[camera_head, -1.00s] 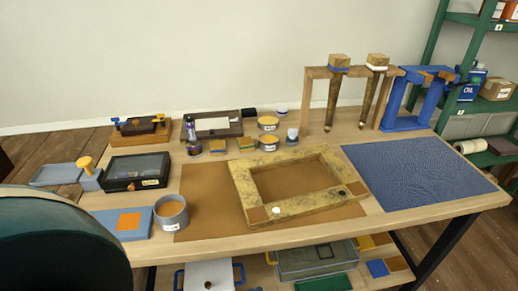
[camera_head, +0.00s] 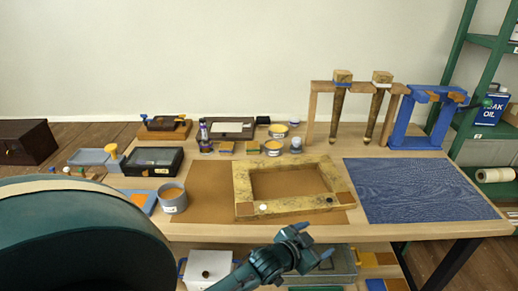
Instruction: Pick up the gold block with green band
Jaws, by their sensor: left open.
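The small gold block with a green band (camera_head: 253,147) stands at the back of the workbench, just left of the labelled tins. A similar gold block with a bluish band (camera_head: 226,148) stands to its left. My left gripper (camera_head: 314,241) is open and empty in front of the bench's front edge, near the lower shelf. It is well nearer to me than the green-banded block, with the gold frame between them. My right gripper is not in view.
A gold frame (camera_head: 246,211) lies on a brown mat (camera_head: 207,199). A grey tin (camera_head: 172,200) stands at the mat's left edge, a purple-labelled bottle (camera_head: 204,137) near the blocks. A blue mat (camera_head: 415,190) at right is clear.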

